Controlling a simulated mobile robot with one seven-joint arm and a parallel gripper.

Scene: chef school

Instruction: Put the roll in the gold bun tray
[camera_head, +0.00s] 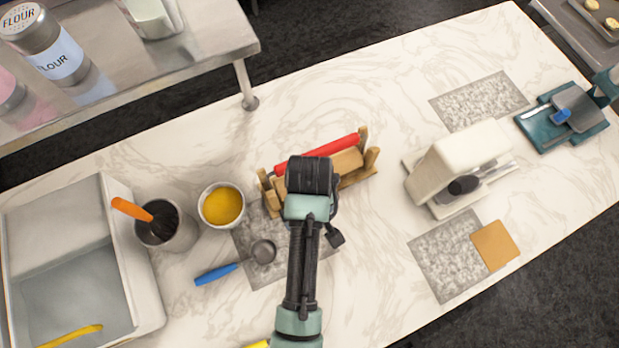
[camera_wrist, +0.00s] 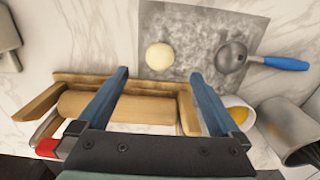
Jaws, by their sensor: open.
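A pale round dough roll (camera_wrist: 159,56) lies on a speckled grey mat (camera_wrist: 190,25) in the wrist view. In the head view my arm hides it. My gripper (camera_wrist: 160,73) is open and empty, with its two blue fingers spread over the wooden rack. From the wrist view the roll appears just beyond the fingertips, between them and apart from them. A metal tray (camera_head: 590,24) with small golden buns is at the top right corner of the head view, partly cut off. I cannot tell whether it is the gold bun tray.
A wooden rack (camera_head: 272,208) with rolling pins, one red-handled (camera_head: 318,152), is under my gripper. Nearby are a blue-handled ladle (camera_head: 217,273), a yellow-filled bowl (camera_head: 221,205) and a brush pot (camera_head: 182,236). A cream machine (camera_head: 455,162) and a teal scale-like device (camera_head: 548,137) stand right.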

